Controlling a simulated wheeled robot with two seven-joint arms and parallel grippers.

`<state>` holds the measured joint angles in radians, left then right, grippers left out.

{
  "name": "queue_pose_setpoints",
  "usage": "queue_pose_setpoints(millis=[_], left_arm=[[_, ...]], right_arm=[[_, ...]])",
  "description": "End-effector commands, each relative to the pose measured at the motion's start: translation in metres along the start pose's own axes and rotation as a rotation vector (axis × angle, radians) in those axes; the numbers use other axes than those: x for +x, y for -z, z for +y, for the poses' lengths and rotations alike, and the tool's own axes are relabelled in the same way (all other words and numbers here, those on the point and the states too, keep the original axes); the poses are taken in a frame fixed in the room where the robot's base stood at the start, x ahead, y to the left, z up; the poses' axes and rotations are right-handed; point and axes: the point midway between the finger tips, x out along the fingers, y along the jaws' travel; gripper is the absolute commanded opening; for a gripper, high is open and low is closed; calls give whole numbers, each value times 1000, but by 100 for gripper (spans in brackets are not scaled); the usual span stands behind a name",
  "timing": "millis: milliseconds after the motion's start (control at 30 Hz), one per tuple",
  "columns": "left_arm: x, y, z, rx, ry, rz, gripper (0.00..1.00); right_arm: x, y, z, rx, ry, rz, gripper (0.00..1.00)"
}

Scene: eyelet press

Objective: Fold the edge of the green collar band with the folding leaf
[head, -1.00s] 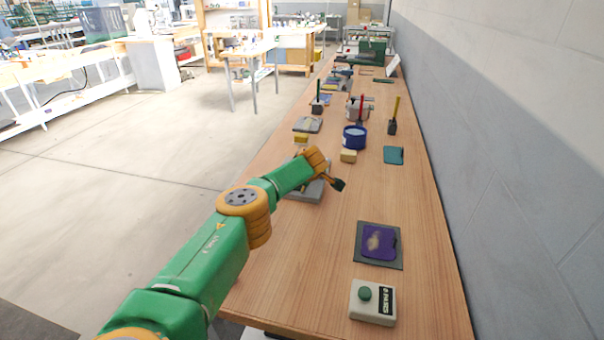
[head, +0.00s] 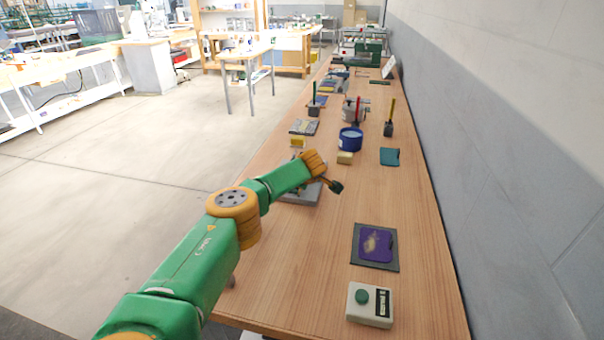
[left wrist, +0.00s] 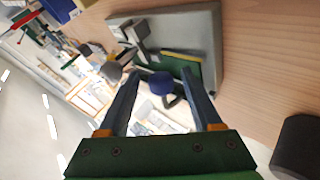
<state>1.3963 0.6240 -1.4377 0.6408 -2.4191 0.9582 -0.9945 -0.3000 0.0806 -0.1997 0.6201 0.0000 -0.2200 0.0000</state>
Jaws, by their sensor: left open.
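My left gripper (left wrist: 160,74) is open, and it also shows in the head view (head: 335,186), low over the near left part of the bench. In the left wrist view a grey fixture plate (left wrist: 208,30) lies beyond the fingertips. A dark green piece with a yellow edge (left wrist: 188,64), perhaps the collar band, lies on it. A metal bracket (left wrist: 138,34) with a grey knob (left wrist: 112,72) stands on the plate. A blue knob (left wrist: 161,83) shows between the fingers; contact cannot be told. In the head view my arm partly hides the grey plate (head: 300,197). My right gripper is out of view.
On the wooden bench (head: 300,270) are a purple pad on a dark mat (head: 375,247), a button box (head: 370,304), a yellow block (head: 345,158), a blue pot (head: 350,139) and a teal piece (head: 390,157). A wall runs along the right. The near middle bench is clear.

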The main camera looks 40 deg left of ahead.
Motion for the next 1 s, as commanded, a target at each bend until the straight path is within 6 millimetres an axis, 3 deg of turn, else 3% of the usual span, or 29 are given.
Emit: queue_pose_setpoints(millis=[133, 500, 1000], left_arm=[[-17, 2, 2, 3, -2, 0, 66], [-59, 0, -1, -1, -1, 0, 66], [-63, 0, 0, 0, 0, 0, 66]], right_arm=[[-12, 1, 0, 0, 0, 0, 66], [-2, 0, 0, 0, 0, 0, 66], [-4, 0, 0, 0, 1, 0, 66]])
